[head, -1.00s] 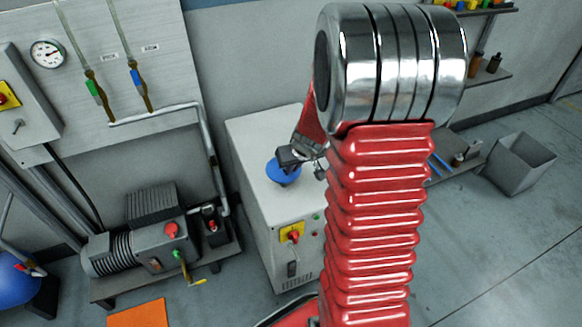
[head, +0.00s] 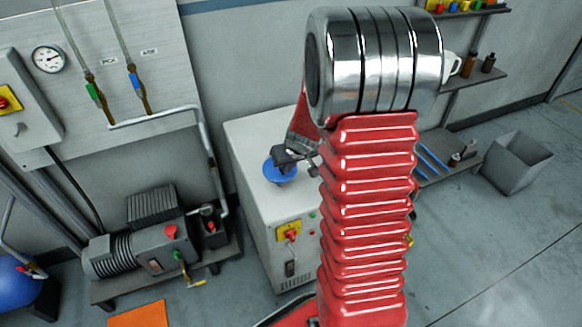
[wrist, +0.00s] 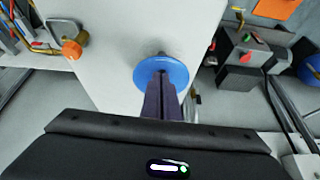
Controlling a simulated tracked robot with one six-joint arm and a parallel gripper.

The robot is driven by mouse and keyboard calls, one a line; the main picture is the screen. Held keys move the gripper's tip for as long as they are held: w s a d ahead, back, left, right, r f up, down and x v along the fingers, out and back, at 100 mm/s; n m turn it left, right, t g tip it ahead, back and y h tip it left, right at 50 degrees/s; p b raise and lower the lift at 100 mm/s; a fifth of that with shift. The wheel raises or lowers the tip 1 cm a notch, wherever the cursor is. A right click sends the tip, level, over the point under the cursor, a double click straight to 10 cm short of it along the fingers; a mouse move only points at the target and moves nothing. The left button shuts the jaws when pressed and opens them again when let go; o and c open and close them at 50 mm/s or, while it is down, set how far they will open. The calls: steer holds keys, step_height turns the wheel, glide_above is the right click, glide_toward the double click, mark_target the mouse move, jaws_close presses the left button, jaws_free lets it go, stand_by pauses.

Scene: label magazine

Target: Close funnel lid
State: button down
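The blue round funnel lid (head: 281,175) is at the top of the white cabinet (head: 250,140), near its middle. It also shows in the wrist view as a blue disc (wrist: 150,72). My gripper (head: 284,160) is right over the lid in the head view and covers part of it. In the wrist view the two dark fingers (wrist: 161,88) lie side by side with almost no gap, their tips overlapping the disc. I cannot tell whether they touch it. The funnel below the lid is hidden.
The cabinet front has a red knob on a yellow plate (head: 289,233). A pump (head: 160,245) stands on a low bench to the left. A shelf with blue rods (head: 432,158) and a grey bin (head: 516,163) are to the right. Open floor lies at lower right.

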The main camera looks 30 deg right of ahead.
steer(key=shift+w+f, duration=0.25)
steer(key=shift+w, duration=0.15)
steer(key=shift+w+r, duration=0.2)
steer(key=shift+r, duration=0.85)
steer(key=s+a+r, duration=0.1)
steer(key=s+r, duration=0.2)
steer(key=s, duration=0.8)
steer(key=shift+s+a+r, duration=0.2)
steer(key=shift+s+r, duration=0.05)
steer(key=shift+r, duration=0.05)
